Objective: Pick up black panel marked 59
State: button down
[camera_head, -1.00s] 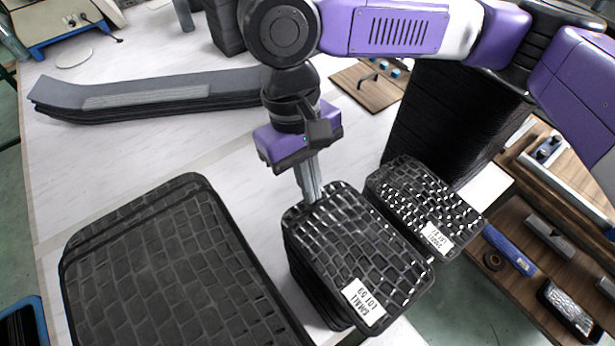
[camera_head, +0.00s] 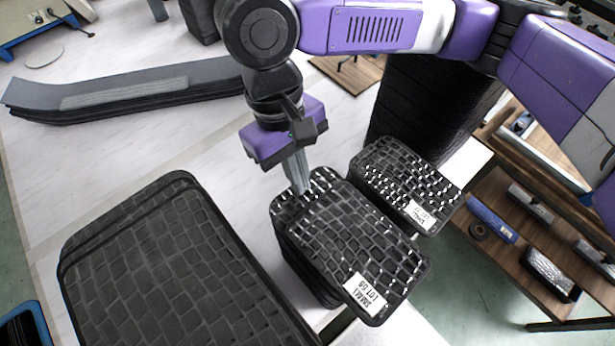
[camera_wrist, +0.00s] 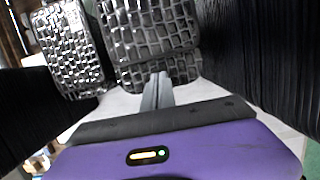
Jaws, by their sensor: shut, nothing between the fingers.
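The black panel marked 59 (camera_head: 350,235) is the top one of a small stack, with a white label reading SMALL LOT 59 at its near end. It lies skewed and shifted toward the near right. The panel beneath (camera_head: 283,206) shows along the far left edge. My gripper (camera_head: 303,190) is shut and empty, pointing down. Its fingertips are over the exposed strip of the lower panel, close to the top panel's far edge; contact is unclear. The wrist view shows the shut fingers (camera_wrist: 158,88) before the stacked panels, with the top panel (camera_wrist: 150,35) above.
A second stack of small labelled panels (camera_head: 405,180) stands close on the right. A large dark panel stack (camera_head: 165,260) is at the left. A tall black stack (camera_head: 435,110) stands behind. Long curved panels (camera_head: 140,92) lie at the back left. White table shows between stacks.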

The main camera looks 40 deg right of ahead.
jog(key=w+b+v, duration=0.1)
jog(key=v, duration=0.8)
jog(key=shift+w, duration=0.45)
jog(key=c, duration=1.5)
grip_release()
jog(key=shift+r, duration=0.55)
